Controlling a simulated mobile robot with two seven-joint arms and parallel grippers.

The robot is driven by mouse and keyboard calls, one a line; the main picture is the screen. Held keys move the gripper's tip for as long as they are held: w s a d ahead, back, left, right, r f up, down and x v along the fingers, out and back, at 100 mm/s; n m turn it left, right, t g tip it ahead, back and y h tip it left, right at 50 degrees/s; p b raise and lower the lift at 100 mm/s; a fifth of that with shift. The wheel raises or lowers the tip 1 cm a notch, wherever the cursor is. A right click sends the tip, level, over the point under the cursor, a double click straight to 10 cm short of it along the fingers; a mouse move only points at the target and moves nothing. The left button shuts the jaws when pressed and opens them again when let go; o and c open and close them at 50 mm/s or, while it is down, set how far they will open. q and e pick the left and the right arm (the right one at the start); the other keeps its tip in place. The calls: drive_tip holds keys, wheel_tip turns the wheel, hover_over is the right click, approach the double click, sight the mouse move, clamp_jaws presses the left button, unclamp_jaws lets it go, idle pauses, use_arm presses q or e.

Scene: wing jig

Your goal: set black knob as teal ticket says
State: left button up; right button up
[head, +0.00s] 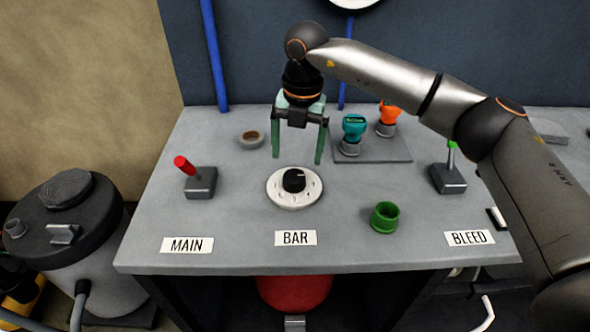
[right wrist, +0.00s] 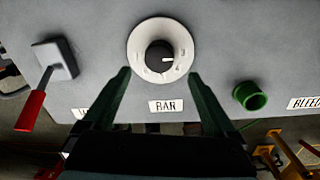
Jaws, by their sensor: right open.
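The black knob (head: 293,180) sits on a round white dial (head: 277,196) above the BAR label (head: 296,238). In the right wrist view the knob (right wrist: 158,54) has a white mark pointing right. The dial's figures are too small to read surely. My right gripper (head: 297,158) is open and empty, pointing down above and just behind the dial, its fingers apart from the knob. In the right wrist view its fingertips (right wrist: 160,73) lie on either side below the dial. I see no teal ticket. My left gripper is out of view.
A red-handled lever (head: 200,182) stands left, a green-tipped lever (head: 448,178) right. A green cup (head: 385,217) is right of the dial. Teal (head: 354,128) and orange (head: 389,113) fittings stand on a plate behind. A small round dish (head: 250,140) is back left.

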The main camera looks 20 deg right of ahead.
sight(295, 176)
drive_tip(key=f, duration=0.6)
drive_tip(key=shift+w+a+f, duration=0.1)
drive_tip(key=shift+a+f, duration=0.05)
drive_tip(key=shift+a, duration=0.05)
drive_tip(key=c, duration=1.4)
